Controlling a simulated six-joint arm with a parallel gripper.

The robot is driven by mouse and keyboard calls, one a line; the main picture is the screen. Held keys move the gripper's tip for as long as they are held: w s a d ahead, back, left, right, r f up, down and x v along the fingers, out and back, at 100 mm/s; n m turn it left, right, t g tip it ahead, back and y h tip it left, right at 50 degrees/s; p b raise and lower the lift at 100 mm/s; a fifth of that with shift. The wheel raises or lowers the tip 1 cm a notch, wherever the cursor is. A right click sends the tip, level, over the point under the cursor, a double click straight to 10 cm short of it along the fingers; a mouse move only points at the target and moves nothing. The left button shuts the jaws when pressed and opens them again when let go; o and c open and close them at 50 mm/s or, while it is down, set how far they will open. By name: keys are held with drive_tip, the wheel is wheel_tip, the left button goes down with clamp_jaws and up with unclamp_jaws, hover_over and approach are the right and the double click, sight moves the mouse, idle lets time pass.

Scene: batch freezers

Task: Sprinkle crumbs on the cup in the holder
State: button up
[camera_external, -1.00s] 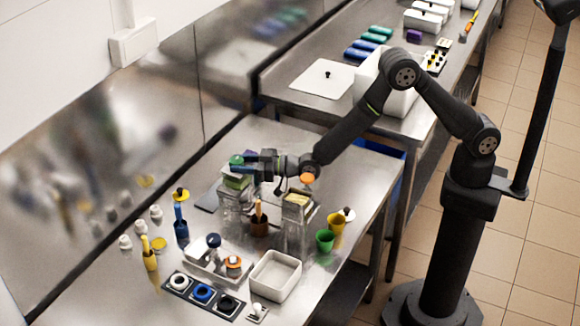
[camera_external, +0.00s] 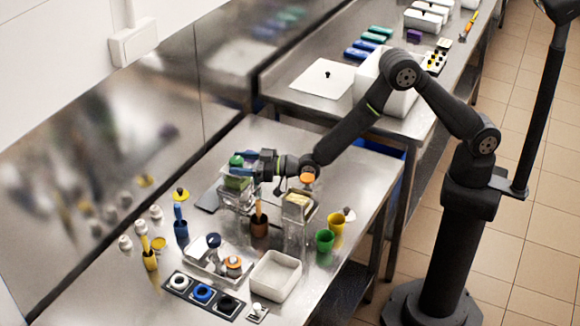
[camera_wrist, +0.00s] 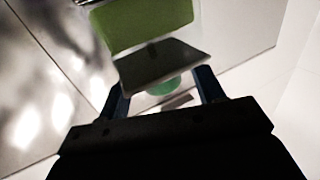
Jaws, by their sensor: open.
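My gripper (camera_external: 250,163) is at the back of the near steel table, beside a clear container with a green upper part (camera_external: 237,184). In the wrist view its blue fingers (camera_wrist: 162,86) stand apart. A green block (camera_wrist: 145,25), a dark plate (camera_wrist: 163,63) and a round green piece (camera_wrist: 165,86) show beyond and between them; I cannot tell whether the fingers touch anything. A clear container with yellowish contents (camera_external: 298,203) stands to the right. A small tray holds a white piece with an orange top (camera_external: 233,263). I cannot tell which thing is the cup in the holder or which holds the crumbs.
A brown pot with an orange-handled tool (camera_external: 259,225) stands between the clear containers. Green (camera_external: 325,240) and yellow (camera_external: 336,222) cups stand at right. A white bin (camera_external: 276,275) and a dark rack of rings (camera_external: 202,293) are in front. Blue and yellow tool pots stand left.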

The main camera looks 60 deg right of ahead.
sight(241, 160)
wheel_tip(241, 160, up, 4)
drive_tip(key=shift+r, duration=0.15)
drive_tip(key=d+r, duration=0.6)
drive_tip(key=d, duration=0.5)
drive_tip(key=shift+w+d+r, duration=0.3)
drive_tip(key=shift+w, duration=0.1)
drive_tip(key=a+f, duration=0.2)
drive_tip(key=a, duration=0.1)
drive_tip(key=a+f, duration=0.2)
drive_tip(key=a, duration=0.2)
drive_tip(key=a+f, duration=0.2)
drive_tip(key=a, duration=0.1)
drive_tip(key=shift+s+a+f, duration=0.2)
drive_tip(key=shift+s+a, duration=0.05)
drive_tip(key=shift+s, duration=0.15)
drive_tip(key=f, duration=0.1)
drive_tip(key=a+f, duration=0.1)
drive_tip(key=f, duration=0.1)
drive_tip(key=shift+a+f, duration=0.1)
drive_tip(key=shift+f, duration=0.75)
